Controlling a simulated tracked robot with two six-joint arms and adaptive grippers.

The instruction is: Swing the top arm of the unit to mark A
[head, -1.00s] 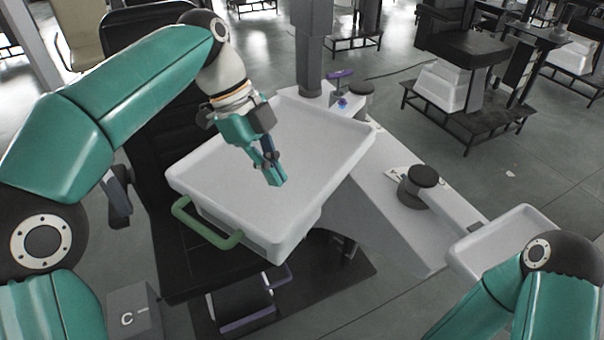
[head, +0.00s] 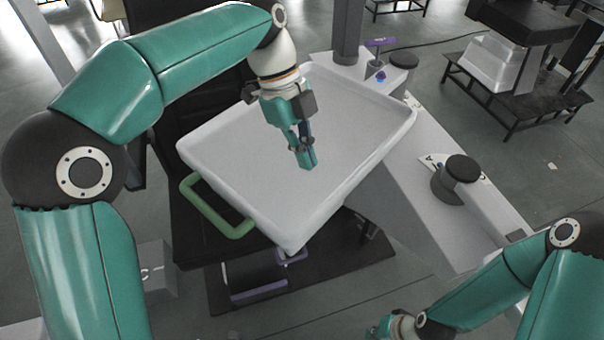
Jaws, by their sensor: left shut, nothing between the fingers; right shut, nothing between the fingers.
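The unit's top arm carries a large white tray (head: 235,150) with a green handle (head: 215,212) on its near left edge. A label with the letter A (head: 430,161) lies on a white lower arm to the right, partly behind a black knob. My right gripper (head: 378,330) is at the bottom edge, partly cut off, shut and apart from the tray.
A black round knob (head: 461,169) stands on the white lower arm (head: 405,205). A purple-topped handle (head: 381,43) is beside the column. A grey block marked C (head: 153,272) is at lower left, partly behind my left arm. A dark bench (head: 520,90) stands at back right.

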